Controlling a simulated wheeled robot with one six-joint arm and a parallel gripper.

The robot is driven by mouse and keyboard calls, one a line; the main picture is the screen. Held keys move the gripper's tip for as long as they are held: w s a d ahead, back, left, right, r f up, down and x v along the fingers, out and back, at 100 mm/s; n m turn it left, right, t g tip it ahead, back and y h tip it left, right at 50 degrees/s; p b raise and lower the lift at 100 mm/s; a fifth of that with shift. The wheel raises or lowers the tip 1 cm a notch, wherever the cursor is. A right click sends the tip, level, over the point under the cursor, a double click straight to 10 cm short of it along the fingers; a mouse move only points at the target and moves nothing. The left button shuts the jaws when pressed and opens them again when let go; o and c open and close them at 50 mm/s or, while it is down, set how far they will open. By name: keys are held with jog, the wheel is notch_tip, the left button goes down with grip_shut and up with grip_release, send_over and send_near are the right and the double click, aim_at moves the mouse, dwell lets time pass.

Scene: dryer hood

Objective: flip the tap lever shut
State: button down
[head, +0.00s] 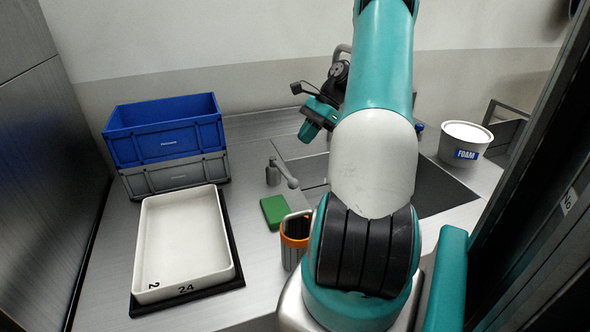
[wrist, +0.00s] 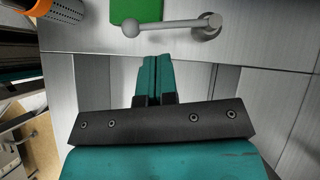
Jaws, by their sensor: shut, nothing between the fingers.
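The grey metal tap (head: 272,174) stands on the counter by the sink's left edge in the head view. Its lever, with a ball end, points toward the lower right there. In the wrist view the lever (wrist: 165,24) runs level across the top, with its ball at the left and its round base at the right. My gripper (wrist: 157,60) is shut and empty, its teal fingertips just below the lever in that picture. A small gap shows between them; I cannot tell the difference in height. My arm hides much of the sink in the head view.
A green block (head: 274,211) and an orange-rimmed cup (head: 296,240) stand close to the tap. A white tray (head: 140,245) and stacked blue and grey crates (head: 165,142) are at left.

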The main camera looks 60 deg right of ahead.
aim_at(284, 173)
jog(key=shift+m, duration=0.5)
jog(key=a+f, duration=0.1)
jog(key=f, duration=0.2)
jog(key=w+a+f, duration=0.1)
jog(key=f, duration=0.2)
jog(key=a+f, duration=0.1)
jog(key=f, duration=0.1)
jog(key=shift+w+a+f, duration=0.3)
jog(key=shift+a+f, duration=0.05)
jog(key=shift+f, duration=0.05)
jog(key=shift+r+p, duration=0.1)
jog(key=shift+p, duration=0.25)
